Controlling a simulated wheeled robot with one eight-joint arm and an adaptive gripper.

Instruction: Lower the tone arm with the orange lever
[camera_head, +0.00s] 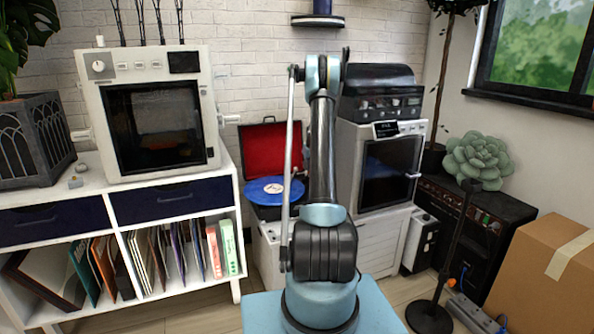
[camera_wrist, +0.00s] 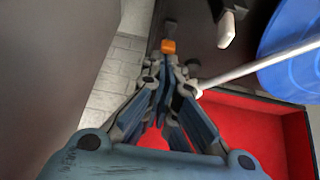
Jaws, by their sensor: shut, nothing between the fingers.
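In the wrist view, my gripper (camera_wrist: 168,66) is shut and empty. Its fingertips are at the small orange lever (camera_wrist: 168,46), which shows just beyond them; I cannot tell if they touch. The silver tone arm (camera_wrist: 258,65) runs from beside the fingers to the right, across the edge of the blue record (camera_wrist: 285,50). I cannot tell whether it is raised above the record. In the head view, the record player (camera_head: 272,212) stands open with the blue record (camera_head: 268,188) on it. My own arm hides its right part, and the lever and gripper are not visible there.
The red-lined lid (camera_head: 270,150) stands open behind the record. A white cabinet with an oven (camera_head: 390,170) stands close on the right. A white shelf unit (camera_head: 228,200) with records is on the left. A white-tipped part (camera_wrist: 227,28) stands near the lever.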

